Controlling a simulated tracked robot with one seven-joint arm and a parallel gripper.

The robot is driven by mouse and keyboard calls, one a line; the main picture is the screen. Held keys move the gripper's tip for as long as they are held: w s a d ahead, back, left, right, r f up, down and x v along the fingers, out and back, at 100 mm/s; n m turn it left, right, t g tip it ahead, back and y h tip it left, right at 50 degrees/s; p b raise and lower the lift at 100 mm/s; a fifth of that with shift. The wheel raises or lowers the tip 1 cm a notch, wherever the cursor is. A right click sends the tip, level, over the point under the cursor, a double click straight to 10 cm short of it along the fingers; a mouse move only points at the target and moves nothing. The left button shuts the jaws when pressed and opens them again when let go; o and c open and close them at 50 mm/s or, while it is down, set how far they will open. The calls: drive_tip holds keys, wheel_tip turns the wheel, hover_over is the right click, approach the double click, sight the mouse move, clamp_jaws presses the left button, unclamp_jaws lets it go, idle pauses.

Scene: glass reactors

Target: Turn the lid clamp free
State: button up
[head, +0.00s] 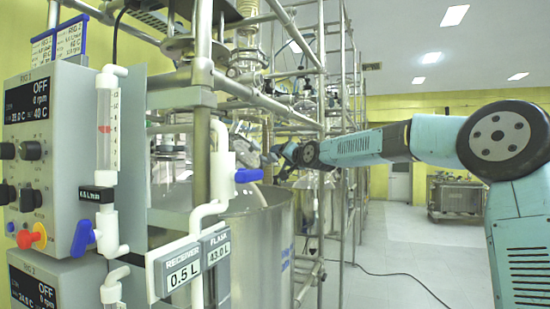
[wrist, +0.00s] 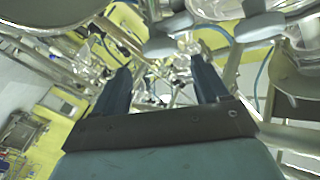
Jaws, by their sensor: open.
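My gripper (wrist: 163,70) shows in the wrist view with its two dark fingers apart and nothing between them. In the head view my gripper (head: 284,152) is small and far off, at the end of my arm, close to the glassware above a large steel vessel (head: 265,238). Grey rounded handle-like pieces (wrist: 258,27) lie just beyond the fingertips at the top of the wrist view. They may belong to the lid clamp, but I cannot tell for sure. No contact with the fingers is clear.
Metal scaffold poles (head: 322,100) and glassware stand close around my gripper. A control box (head: 45,150) and a flow tube (head: 107,130) are at the near left of the head view. A cable (head: 400,278) lies on the floor. The floor at right is largely open, with a crate (head: 457,197) further back.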

sight(275, 156)
drive_tip(key=shift+x, duration=3.3)
drive_tip(key=shift+c, duration=0.5)
drive_tip(key=c, duration=0.9)
